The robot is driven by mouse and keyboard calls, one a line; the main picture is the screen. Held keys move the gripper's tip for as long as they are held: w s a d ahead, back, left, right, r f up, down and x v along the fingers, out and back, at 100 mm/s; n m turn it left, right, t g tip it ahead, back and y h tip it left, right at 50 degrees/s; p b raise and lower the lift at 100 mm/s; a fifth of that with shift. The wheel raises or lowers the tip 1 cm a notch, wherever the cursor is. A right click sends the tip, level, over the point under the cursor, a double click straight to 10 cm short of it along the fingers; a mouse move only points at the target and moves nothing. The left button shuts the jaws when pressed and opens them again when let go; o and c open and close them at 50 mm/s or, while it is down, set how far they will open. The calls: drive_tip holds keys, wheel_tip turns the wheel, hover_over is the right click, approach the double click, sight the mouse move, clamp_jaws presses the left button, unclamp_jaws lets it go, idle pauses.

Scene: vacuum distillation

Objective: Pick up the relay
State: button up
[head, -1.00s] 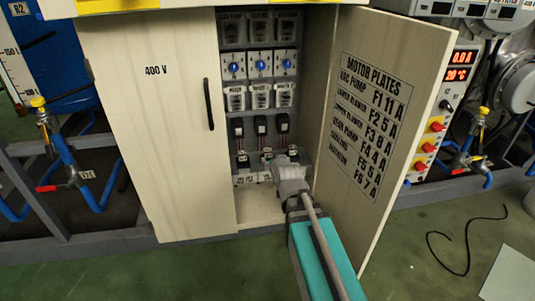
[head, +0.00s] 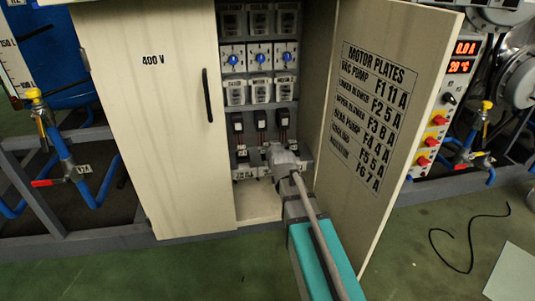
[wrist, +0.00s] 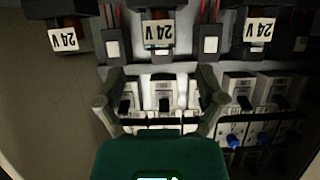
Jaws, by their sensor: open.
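In the head view, black blocks (head: 261,122) hang in a row above my gripper (head: 272,153), which reaches into the lower cabinet. In the wrist view my gripper (wrist: 160,102) is open and empty. A white switch (wrist: 165,95) with a black lever shows between its fingers; contact cannot be told. Which block is meant is unclear.
The cabinet's left door (head: 150,120) is shut. Its right door (head: 385,130) stands open, close to my arm. A black cable (head: 455,240) lies on the green floor at right.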

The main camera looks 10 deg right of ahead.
sight(267, 144)
drive_tip(key=shift+w+f, duration=0.1)
drive_tip(key=shift+w, duration=0.2)
drive_tip(key=shift+w, duration=0.1)
drive_tip(key=shift+b+x, duration=1)
drive_tip(key=shift+x, duration=1.55)
clamp_jaws()
